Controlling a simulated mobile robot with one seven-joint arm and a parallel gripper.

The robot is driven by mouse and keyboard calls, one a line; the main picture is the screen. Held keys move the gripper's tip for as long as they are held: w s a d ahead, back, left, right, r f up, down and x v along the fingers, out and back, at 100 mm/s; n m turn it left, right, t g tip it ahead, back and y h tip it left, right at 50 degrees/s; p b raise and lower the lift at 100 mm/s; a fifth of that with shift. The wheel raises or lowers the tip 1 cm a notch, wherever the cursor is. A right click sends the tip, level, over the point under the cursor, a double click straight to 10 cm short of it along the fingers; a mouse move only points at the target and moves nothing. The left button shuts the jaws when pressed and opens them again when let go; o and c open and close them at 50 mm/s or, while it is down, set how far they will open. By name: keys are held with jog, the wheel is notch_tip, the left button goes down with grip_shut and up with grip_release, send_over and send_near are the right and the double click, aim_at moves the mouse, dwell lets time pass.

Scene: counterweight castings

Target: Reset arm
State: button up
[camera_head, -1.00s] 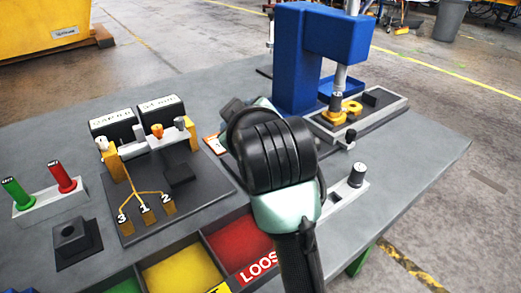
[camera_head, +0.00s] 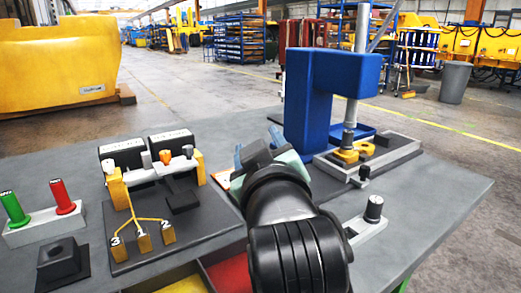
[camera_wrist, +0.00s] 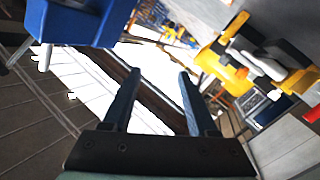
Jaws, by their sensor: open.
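My gripper (camera_head: 257,152) is raised over the middle of the table in the head view, its blue fingers pointing away from the camera. In the wrist view the two fingers of my gripper (camera_wrist: 155,95) stand apart with nothing between them. My black and pale green arm reaches in from the bottom and hides part of the table and of the coloured bins.
A blue press (camera_head: 312,100) stands behind and right of my gripper, close to it. A fixture with yellow brackets (camera_head: 115,188) is at left, beside green (camera_head: 14,208) and red (camera_head: 61,196) handles. A knobbed block (camera_head: 372,212) is at right. The grey table (camera_head: 440,200) is clear at far right.

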jog(key=shift+r, duration=0.1)
jog(key=s+d+r+m+t+h, duration=0.25)
jog(key=s+r+m+t, duration=0.65)
jog(key=s+r, duration=0.95)
notch_tip(320, 180, up, 26)
jog(key=w+n+t+p, duration=0.1)
jog(key=p, duration=2.5)
jog(key=shift+w+a+r+n, duration=0.15)
jog(key=shift+w+a+n, duration=0.05)
jog(key=shift+a+n, duration=0.1)
